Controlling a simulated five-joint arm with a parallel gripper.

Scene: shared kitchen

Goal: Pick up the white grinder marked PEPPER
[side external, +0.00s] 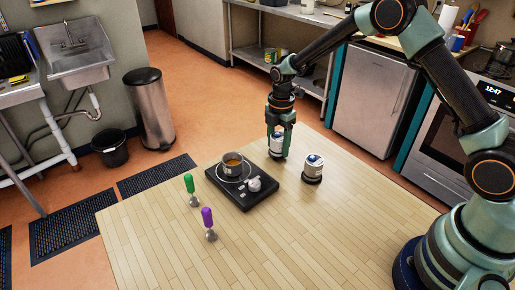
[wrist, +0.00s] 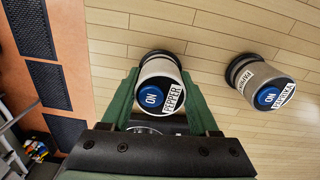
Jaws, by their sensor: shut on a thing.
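The white grinder marked PEPPER (wrist: 158,78) has a blue ON button on top and stands between my gripper's fingers in the wrist view. My gripper (side external: 277,150) is shut on this grinder (side external: 276,144), which shows partly behind the fingers in the side view. The grinder looks upright, at or just above the wooden table (side external: 345,240); I cannot tell whether its base touches. A second, similar grinder marked PAPRIKA (wrist: 266,86) stands upright to the right, apart from my gripper. It also shows in the side view (side external: 313,168).
A black hot plate (side external: 252,196) with a small pot (side external: 232,163) and a white knob stands left of my gripper. The table's front right is clear.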

